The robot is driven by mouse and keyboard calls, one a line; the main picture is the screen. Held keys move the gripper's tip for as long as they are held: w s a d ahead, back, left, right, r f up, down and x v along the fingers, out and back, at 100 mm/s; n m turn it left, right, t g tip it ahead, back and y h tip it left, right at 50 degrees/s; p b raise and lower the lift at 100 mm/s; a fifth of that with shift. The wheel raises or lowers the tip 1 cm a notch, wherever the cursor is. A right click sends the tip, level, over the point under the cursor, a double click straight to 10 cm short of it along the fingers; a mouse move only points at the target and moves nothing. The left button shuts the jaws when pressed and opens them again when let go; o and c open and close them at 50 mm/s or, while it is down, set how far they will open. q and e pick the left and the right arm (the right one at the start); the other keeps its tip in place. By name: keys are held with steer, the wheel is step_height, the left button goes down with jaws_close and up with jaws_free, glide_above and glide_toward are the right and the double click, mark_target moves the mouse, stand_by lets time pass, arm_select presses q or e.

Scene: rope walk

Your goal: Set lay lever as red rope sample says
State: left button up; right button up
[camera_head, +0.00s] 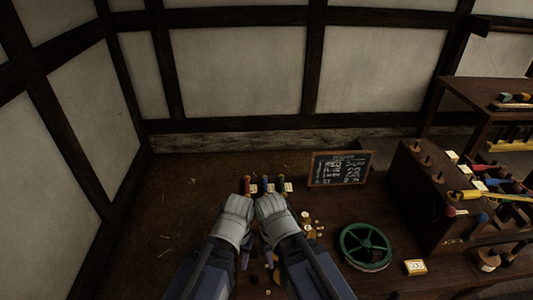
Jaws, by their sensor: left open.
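Three small upright pieces, red (247,184), blue (265,184) and green (282,185), stand in a row with pale tags at the middle of the floor or bench top. The red one looks like the red rope sample, but it is too small to be sure. My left gripper (239,202) is open just in front of the red piece and partly covers it. My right gripper (270,202) is close beside it, in front of the blue and green pieces; its fingers are too unclear to read. I cannot make out the lay lever.
A chalkboard (340,169) with writing stands behind to the right. A dark wooden frame (410,185) with pegs and coloured ropes fills the right. Small pale discs (305,215) lie beside my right arm. The left is clear.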

steer(key=c, duration=0.3)
steer(key=shift+w+d+r, duration=0.1)
steer(key=shift+d+r, duration=0.05)
steer(key=shift+c, duration=0.8)
steer(key=w+d+r+p, duration=0.1)
steer(key=d+r+p, duration=0.1)
steer(key=d, duration=0.1)
steer(key=w+d+r+n+p, duration=0.1)
steer(key=w+d+r+p, duration=0.1)
steer(key=d, duration=0.1)
steer(key=w+d+r+n+h+p, duration=0.1)
steer(key=d+r+p, duration=0.1)
steer(key=d, duration=0.1)
steer(key=shift+w+r, duration=0.2)
steer(key=shift+r, duration=0.1)
jaws_close()
steer(key=s+d+r+n+h+p, duration=0.1)
steer(key=d+r+n+p, duration=0.35)
steer(key=d, duration=0.75)
steer(key=d+r+n+g+h+p, duration=0.1)
steer(key=d+r+n+h+p, duration=0.1)
steer(key=d+r+p, duration=0.65)
steer(key=s+d+r+n+h+p, duration=0.15)
steer(key=d+r+n, duration=0.3)
steer(key=d, duration=0.95)
steer(key=b, duration=0.9)
glide_toward(474, 227)
steer(key=shift+d+f+m, duration=0.4)
steer(key=shift+d+f, duration=0.35)
steer(key=shift+d, duration=0.3)
